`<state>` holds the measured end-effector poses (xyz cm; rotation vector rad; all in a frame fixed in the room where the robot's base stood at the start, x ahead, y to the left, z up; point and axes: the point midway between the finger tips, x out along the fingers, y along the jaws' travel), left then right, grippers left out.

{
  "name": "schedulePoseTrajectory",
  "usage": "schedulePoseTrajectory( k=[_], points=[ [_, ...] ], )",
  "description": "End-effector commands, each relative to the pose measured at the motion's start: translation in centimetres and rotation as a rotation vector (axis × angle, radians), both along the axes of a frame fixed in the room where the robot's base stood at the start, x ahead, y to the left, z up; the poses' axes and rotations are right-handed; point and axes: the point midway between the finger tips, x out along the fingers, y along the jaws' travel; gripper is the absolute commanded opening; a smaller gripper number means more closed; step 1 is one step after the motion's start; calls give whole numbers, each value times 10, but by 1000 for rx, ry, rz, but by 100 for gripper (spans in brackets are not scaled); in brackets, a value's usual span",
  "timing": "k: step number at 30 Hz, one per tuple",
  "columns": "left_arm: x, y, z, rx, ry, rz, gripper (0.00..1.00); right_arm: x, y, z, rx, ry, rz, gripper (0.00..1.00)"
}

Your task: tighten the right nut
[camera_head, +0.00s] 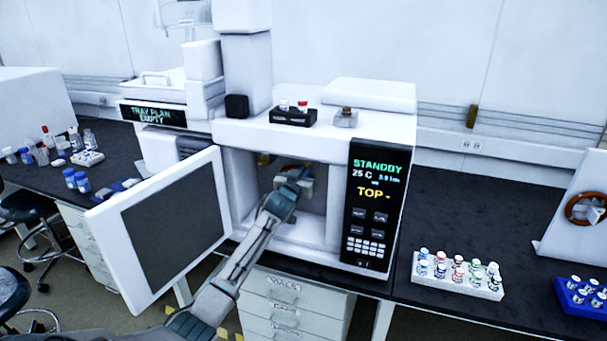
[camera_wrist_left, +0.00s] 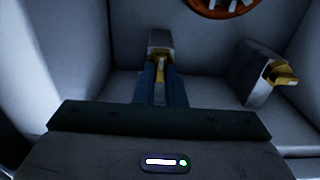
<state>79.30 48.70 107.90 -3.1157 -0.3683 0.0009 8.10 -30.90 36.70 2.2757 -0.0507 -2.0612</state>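My left arm reaches into the open oven chamber (camera_head: 318,205) of the white instrument, and the left gripper (camera_head: 300,183) is inside it. In the left wrist view two bluish fingers of the gripper (camera_wrist_left: 160,85) close on a brass nut (camera_wrist_left: 160,68) at a grey block (camera_wrist_left: 161,42). A second grey block (camera_wrist_left: 258,72) with a brass nut (camera_wrist_left: 283,75) stands apart to the right in that view. An orange-brown coil (camera_wrist_left: 222,6) shows at the top edge. In the head view my gripper hides most of the fittings. My right gripper is in neither view.
The open oven door (camera_head: 170,230) stands to the left, close beside my arm. The display panel (camera_head: 376,200) reads STANDBY. A white vial rack (camera_head: 455,287) and a blue rack (camera_head: 580,300) are on the dark bench to the right.

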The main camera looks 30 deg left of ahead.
Motion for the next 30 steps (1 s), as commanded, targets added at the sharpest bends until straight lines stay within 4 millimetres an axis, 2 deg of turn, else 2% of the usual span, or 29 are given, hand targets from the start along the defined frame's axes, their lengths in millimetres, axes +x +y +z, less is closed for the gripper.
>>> schedulePoseTrajectory(
  k=[8,14,30],
  points=[
    [0,0,0,16,4,0,0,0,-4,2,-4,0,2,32],
    [0,0,1,90,22,0,0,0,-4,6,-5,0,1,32],
    [1,-3,2,549,133,0,0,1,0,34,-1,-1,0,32]
  ],
)
